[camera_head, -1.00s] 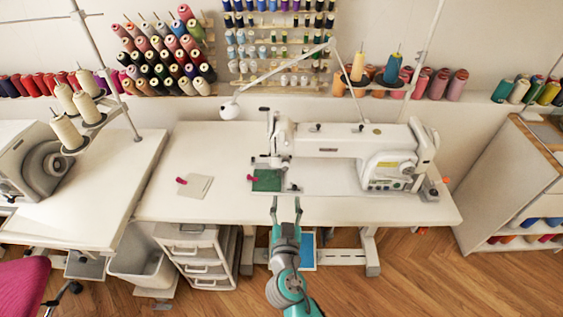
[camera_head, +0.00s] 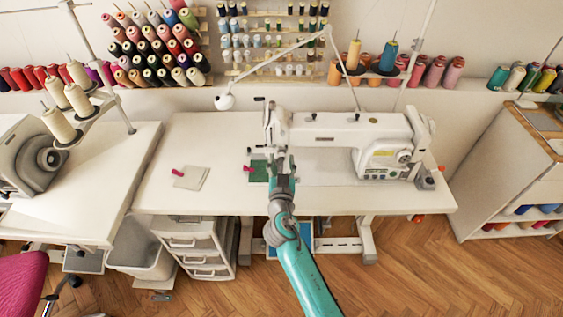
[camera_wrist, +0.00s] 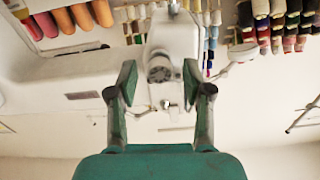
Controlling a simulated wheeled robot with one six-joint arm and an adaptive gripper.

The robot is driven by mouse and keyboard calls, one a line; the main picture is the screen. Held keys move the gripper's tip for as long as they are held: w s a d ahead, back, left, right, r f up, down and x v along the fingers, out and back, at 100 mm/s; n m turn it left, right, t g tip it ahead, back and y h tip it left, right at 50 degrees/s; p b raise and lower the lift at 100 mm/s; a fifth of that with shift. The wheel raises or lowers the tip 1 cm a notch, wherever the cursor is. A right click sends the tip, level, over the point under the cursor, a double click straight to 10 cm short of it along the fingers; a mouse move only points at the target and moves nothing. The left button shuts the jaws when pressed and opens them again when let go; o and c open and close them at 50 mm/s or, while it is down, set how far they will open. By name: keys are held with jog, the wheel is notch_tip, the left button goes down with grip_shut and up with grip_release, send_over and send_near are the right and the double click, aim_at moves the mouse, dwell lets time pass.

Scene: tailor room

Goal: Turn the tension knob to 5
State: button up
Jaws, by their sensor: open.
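The white sewing machine (camera_head: 333,133) stands on the white table, its needle end at the left. In the wrist view the machine's head (camera_wrist: 172,38) fills the upper middle, with a round grey knob (camera_wrist: 159,70) on its face, apparently the tension knob. Its number marks are too small to read. My gripper (camera_wrist: 159,80) is open, with one green-padded finger at each side of the knob in the picture; I see no contact. In the head view my gripper (camera_head: 281,158) is in front of the machine's needle end and hides the knob.
A green cloth (camera_head: 258,174) with a pink item lies left of my gripper on the table. A pale cloth (camera_head: 191,177) lies further left. A thin white lamp arm (camera_head: 280,63) and thread racks (camera_head: 150,48) are behind.

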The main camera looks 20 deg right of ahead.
grip_shut()
